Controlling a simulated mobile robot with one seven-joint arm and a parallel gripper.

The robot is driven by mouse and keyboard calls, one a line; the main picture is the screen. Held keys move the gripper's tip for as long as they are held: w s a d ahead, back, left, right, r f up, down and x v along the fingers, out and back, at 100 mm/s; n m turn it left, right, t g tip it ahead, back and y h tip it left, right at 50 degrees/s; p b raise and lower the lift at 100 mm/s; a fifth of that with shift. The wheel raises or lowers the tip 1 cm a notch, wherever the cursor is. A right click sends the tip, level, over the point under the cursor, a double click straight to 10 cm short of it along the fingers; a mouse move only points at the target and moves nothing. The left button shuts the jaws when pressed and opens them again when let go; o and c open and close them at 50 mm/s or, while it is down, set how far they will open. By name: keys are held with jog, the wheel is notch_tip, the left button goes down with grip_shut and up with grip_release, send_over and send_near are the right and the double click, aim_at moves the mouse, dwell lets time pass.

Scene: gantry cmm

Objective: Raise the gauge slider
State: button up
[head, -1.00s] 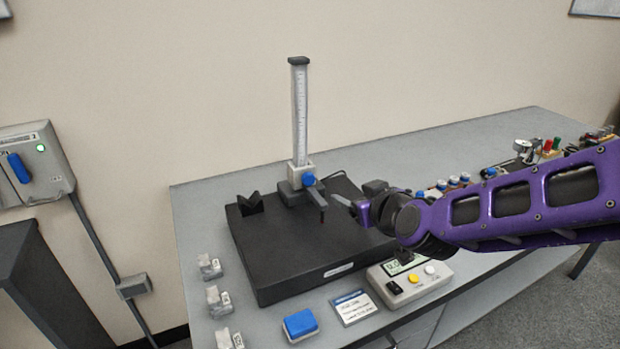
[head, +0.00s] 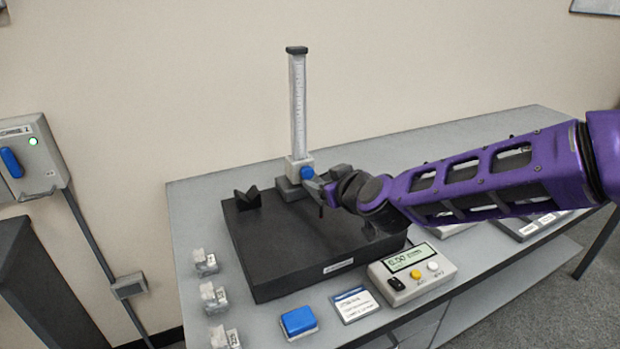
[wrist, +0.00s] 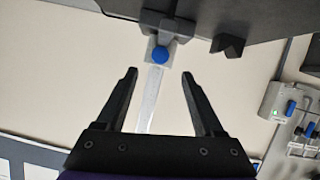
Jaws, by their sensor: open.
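The height gauge column (head: 298,110) stands upright on a black surface plate (head: 262,285), with a pale scale on its face. The gauge slider (head: 292,184) sits low on the column, with a blue knob (head: 307,173) and a dark arm. In the wrist view, which appears upside down, the slider's blue knob (wrist: 160,54) is centred just beyond the gap between my fingertips. My gripper (wrist: 160,73) is open and empty, its fingers apart on either side of the column's line. In the head view it is close to the slider's right side, partly hidden by my wrist.
A black V-block (head: 248,198) stands on the plate left of the column. A digital readout box (head: 412,275), a card (head: 355,304) and a blue block (head: 299,321) lie in front. Several small pale blocks (head: 205,262) line the left. A switch box (head: 28,160) is on the wall.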

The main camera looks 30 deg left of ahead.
aim_at(308, 173)
jog(key=x, duration=0.9)
grip_shut()
dwell(1.3)
